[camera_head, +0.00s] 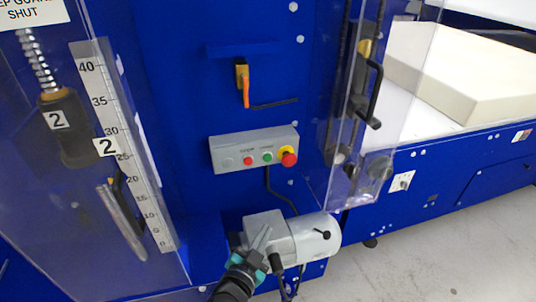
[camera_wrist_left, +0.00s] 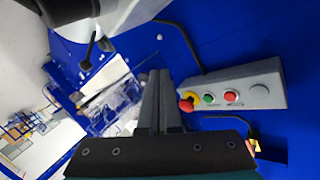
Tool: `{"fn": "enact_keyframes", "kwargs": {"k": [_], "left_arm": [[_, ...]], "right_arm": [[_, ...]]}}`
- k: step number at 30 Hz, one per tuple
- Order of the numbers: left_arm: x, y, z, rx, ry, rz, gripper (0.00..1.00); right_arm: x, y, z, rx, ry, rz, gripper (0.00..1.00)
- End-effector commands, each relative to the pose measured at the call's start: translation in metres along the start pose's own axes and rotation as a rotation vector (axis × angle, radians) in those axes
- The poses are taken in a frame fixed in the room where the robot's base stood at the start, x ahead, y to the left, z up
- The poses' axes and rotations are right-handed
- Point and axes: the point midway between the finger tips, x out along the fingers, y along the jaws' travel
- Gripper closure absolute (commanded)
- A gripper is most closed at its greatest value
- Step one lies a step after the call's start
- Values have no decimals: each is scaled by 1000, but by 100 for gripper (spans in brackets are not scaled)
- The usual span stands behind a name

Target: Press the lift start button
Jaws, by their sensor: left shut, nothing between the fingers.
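A grey control box (camera_head: 254,148) is mounted on the blue machine face. From left to right it carries a grey button (camera_head: 227,162), a flat red button (camera_head: 247,160), a green button (camera_head: 267,157) and a red mushroom button on a yellow collar (camera_head: 289,158). Its small labels are unreadable. My left gripper (camera_head: 263,238) is shut and empty, below the box and apart from it. In the left wrist view, the shut fingers (camera_wrist_left: 158,85) appear beside the mushroom button (camera_wrist_left: 187,102), with the green button (camera_wrist_left: 208,98) just beyond. My right gripper is not in view.
A white and grey motor cylinder (camera_head: 315,236) lies behind the left gripper, below the box. Clear guard panels stand left and right, the left with a ruler scale (camera_head: 122,140). An orange-handled lever (camera_head: 243,82) is above the box. A foam block (camera_head: 455,75) lies at the right.

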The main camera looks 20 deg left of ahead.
Motion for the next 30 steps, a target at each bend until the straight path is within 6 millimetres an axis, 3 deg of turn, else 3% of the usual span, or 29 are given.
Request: {"fn": "enact_keyframes", "kwargs": {"k": [1, 3, 6, 9, 23, 30], "left_arm": [[3, -11, -29, 28, 78, -19, 100], [4, -20, -61, 71, 173, -31, 100], [3, -26, -94, 126, 277, -36, 100], [1, -28, -114, 164, 339, -34, 100], [1, -29, -121, 181, 364, -30, 100], [19, -42, -118, 184, 365, -31, 100]], "right_arm": [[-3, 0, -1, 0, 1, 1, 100], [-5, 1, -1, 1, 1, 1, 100], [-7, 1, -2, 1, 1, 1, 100], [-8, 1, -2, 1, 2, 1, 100], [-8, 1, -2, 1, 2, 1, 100], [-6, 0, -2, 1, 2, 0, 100]]}}
